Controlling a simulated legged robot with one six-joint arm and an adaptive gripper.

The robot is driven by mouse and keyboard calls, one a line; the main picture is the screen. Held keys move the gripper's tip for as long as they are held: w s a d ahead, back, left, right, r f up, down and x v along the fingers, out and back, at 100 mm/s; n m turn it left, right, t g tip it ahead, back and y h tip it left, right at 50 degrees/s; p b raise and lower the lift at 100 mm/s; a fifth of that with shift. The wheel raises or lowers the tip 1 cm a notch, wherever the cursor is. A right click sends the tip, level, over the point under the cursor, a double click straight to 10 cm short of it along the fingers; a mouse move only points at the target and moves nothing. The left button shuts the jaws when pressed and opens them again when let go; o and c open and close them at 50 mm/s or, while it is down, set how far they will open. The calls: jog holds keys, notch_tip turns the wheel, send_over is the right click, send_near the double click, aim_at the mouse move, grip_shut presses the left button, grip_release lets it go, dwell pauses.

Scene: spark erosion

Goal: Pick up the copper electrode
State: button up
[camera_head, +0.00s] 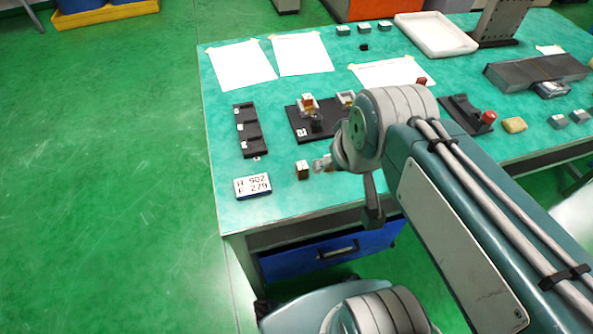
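A small block with a brown, copper-like face (302,170) stands on the green table top near its front left part. A second small orange-brown piece (307,101) sits in a pale holder on a black plate (300,125) farther back. I cannot tell for sure which of them is the copper electrode. The end of my arm, with my gripper (322,163), is just right of the near block. They look close, but I cannot tell whether they touch. My arm's wrist hides most of the gripper, so its fingers cannot be made out.
A black tray with compartments (238,126) and a display with digits (253,186) are at the left. A red-knobbed fixture (487,117) is at the right. Bare table separates them.

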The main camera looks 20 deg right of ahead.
jog(key=w+d, duration=0.1)
jog(key=d, duration=0.1)
jog(key=g, duration=0.5)
send_over(301, 163)
jog(key=a, duration=0.1)
notch_tip(301, 163, down, 16)
jog(key=shift+w+f, duration=0.15)
jog(key=shift+f, duration=0.1)
jog(key=f, duration=0.4)
jog(key=shift+d+f, duration=0.4)
jog(key=shift+s+d+f, duration=0.1)
jog(key=shift+s+f, duration=0.05)
jog(key=shift+f, duration=1.25)
jog(key=shift+s+d+f, duration=0.1)
jog(key=shift+f, duration=1.25)
jog(key=shift+a, duration=0.1)
grip_shut()
